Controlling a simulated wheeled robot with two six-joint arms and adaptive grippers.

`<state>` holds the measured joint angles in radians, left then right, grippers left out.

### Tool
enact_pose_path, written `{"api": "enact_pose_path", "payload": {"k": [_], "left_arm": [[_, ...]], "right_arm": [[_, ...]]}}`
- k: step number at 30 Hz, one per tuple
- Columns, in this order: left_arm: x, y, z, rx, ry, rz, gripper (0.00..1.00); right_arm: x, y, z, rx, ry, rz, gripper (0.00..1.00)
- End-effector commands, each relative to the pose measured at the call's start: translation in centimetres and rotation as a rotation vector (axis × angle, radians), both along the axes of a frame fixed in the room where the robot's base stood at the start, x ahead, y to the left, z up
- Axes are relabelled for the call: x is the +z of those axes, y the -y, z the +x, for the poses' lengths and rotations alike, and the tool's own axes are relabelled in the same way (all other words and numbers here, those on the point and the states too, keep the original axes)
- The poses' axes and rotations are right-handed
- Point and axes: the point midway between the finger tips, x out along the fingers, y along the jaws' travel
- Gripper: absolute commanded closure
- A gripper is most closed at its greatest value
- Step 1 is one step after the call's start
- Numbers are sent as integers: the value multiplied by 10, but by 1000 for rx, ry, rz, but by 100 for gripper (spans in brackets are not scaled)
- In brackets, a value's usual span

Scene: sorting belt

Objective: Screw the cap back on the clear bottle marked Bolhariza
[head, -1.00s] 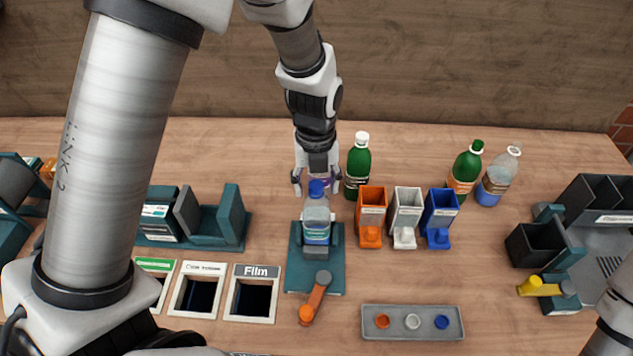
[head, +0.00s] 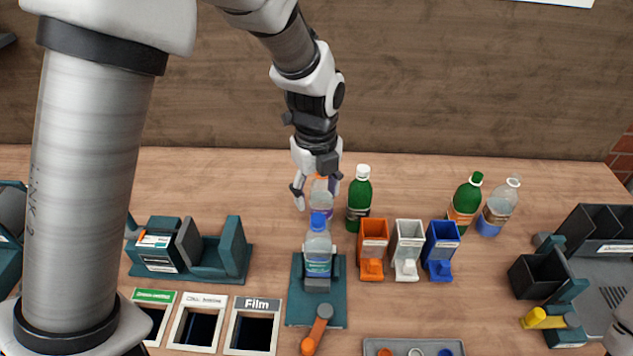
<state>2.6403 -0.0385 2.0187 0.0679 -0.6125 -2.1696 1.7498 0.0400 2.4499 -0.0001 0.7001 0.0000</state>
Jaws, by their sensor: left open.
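A clear bottle with a blue cap (head: 318,252) stands upright in a holder on a teal base plate (head: 300,312). Behind it stands another clear bottle (head: 321,203) with an orange top and a purplish label, partly hidden by my left gripper. My left gripper (head: 317,196) points down with its fingers spread, one on each side of this rear bottle's upper part; I cannot tell whether they touch it. A third clear bottle (head: 498,208) with a blue lower part stands at the right. No label is legible as Bolhariza. My right gripper is out of view.
Green bottles stand close right of my left gripper (head: 359,200) and farther right (head: 465,204). Orange (head: 373,240), white (head: 407,240) and blue (head: 441,240) dispensers stand in front. A grey tray (head: 455,346) holds coloured caps. An orange-ended lever (head: 316,330) lies by the base plate.

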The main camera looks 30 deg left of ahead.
Motion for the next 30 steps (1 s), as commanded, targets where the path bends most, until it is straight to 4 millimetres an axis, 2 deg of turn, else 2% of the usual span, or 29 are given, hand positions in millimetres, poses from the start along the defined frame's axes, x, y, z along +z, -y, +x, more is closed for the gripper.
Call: {"api": "enact_pose_path", "payload": {"k": [9, 13, 19, 23, 24, 30], "left_arm": [[-54, 0, -1, -2, -4, 0, 38], [-62, 0, -1, -3, -2, 0, 38], [-63, 0, -1, -3, -1, 1, 38], [-63, 0, -1, -3, -1, 1, 84], [-63, 0, -1, -3, -1, 1, 98], [-63, 1, -1, -3, -1, 1, 100]], "right_arm": [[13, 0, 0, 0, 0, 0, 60], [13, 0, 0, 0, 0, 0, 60], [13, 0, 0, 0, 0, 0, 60], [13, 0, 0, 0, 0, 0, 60], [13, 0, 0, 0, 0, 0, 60], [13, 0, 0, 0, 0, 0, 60]]}}
